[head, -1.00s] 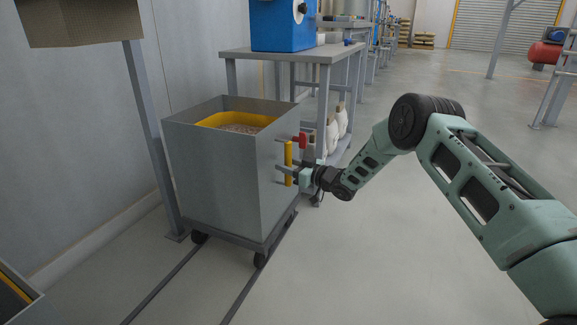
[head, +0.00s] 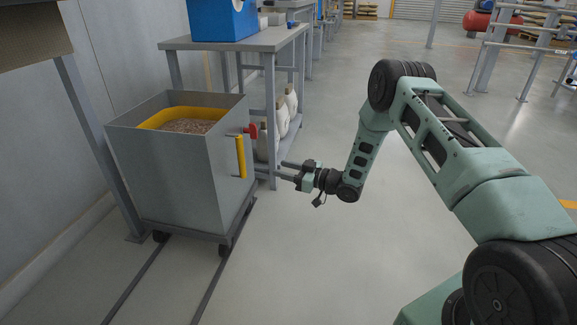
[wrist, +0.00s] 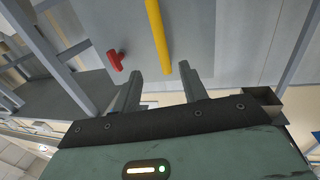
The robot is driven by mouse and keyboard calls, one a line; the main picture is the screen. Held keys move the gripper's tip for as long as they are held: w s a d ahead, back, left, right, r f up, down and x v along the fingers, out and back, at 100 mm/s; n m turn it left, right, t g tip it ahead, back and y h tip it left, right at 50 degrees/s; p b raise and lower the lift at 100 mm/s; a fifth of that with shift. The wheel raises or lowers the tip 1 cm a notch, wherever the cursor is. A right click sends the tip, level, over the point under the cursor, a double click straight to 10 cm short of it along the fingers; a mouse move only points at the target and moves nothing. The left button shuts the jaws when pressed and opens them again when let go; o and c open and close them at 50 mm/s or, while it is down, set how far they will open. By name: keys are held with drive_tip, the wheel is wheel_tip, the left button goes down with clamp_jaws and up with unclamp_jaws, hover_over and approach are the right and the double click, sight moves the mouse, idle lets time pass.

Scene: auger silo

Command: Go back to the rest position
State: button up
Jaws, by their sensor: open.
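My gripper (head: 284,172) is open and empty in the head view, to the right of the grey wheeled bin (head: 175,189) and apart from it. The bin's yellow vertical handle (head: 240,157) is on its right face, with a red knob (head: 250,130) above it. In the wrist view my two open fingers (wrist: 162,88) point toward the bin's face, with the yellow handle (wrist: 158,36) and the red knob (wrist: 116,60) beyond the fingertips. A yellow-rimmed load of grainy material (head: 189,126) shows inside the bin.
The bin stands on two floor rails (head: 211,283). A grey workbench (head: 268,55) with a blue machine (head: 222,18) on top stands behind it, with pale jugs (head: 291,101) on its lower shelf.

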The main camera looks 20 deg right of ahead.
drive_tip(key=shift+s+d, duration=0.35)
drive_tip(key=shift+s, duration=0.05)
drive_tip(key=a+r+g+h, duration=0.2)
drive_tip(key=a+r+h, duration=0.2)
drive_tip(key=a+r, duration=0.6)
drive_tip(key=s+a+r+m+g+h+p, duration=0.1)
drive_tip(key=s+a+r+g+h, duration=0.25)
drive_tip(key=s+a, duration=0.5)
drive_tip(key=s+r+g+h+p, duration=0.15)
drive_tip(key=s+r+g, duration=0.25)
drive_tip(key=s, duration=1.4)
drive_tip(key=s+r+g+h+b, duration=0.1)
drive_tip(key=s+r+g+h, duration=0.2)
drive_tip(key=s, duration=1.5)
wheel_tip(320, 180, up, 38)
drive_tip(key=g+p, duration=0.1)
drive_tip(key=p, duration=3.7)
drive_tip(key=shift+w+d+y, duration=0.15)
drive_tip(key=shift+w+y, duration=0.15)
drive_tip(key=shift+y, duration=0.1)
